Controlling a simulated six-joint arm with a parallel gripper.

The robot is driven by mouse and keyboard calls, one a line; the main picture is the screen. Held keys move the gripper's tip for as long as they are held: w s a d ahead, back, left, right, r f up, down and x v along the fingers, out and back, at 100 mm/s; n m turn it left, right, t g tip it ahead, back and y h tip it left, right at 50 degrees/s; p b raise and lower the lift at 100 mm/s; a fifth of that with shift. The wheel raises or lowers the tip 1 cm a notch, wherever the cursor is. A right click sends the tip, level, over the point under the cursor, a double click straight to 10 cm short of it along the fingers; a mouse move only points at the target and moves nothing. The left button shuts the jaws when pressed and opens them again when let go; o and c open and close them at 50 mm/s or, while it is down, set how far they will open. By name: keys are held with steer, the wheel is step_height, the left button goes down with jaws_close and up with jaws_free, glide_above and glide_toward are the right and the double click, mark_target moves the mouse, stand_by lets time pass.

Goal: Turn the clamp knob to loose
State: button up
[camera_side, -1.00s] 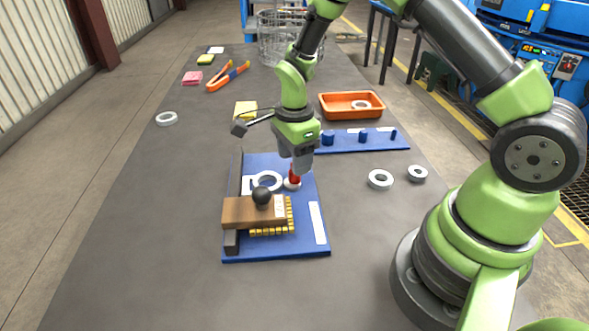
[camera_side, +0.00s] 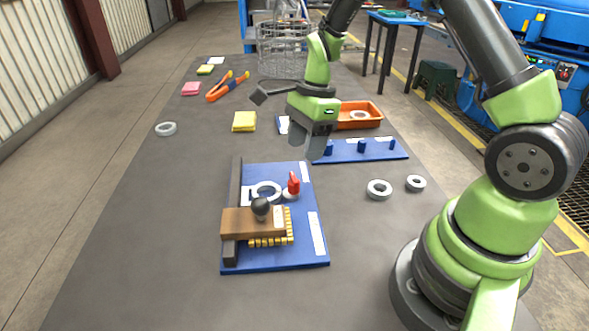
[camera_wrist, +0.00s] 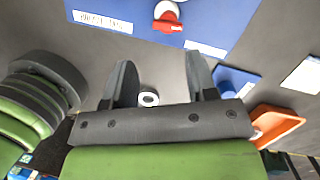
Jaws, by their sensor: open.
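The red clamp knob (camera_side: 293,183) stands on a white round base on the blue fixture board (camera_side: 310,262). In the wrist view the red knob (camera_wrist: 168,22) shows near the top, beyond the fingertips. My gripper (camera_side: 312,152) is up and behind the knob, apart from it, above the table.
A wooden block (camera_side: 238,222) with a dark ball knob sits on the board, over a yellow toothed piece. A blue peg rail (camera_side: 375,152), orange tray (camera_side: 372,115) and loose rings (camera_side: 379,189) are to the right.

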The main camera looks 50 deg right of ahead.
mark_target(295, 177)
steer(key=shift+t+y, duration=0.8)
steer(key=x, duration=0.3)
steer(key=d+x, duration=0.1)
steer(key=x, duration=0.5)
steer(key=shift+s+d+f, duration=0.1)
steer(key=shift+d+f, duration=0.15)
steer(key=shift+f, duration=0.05)
steer(key=c, duration=0.6)
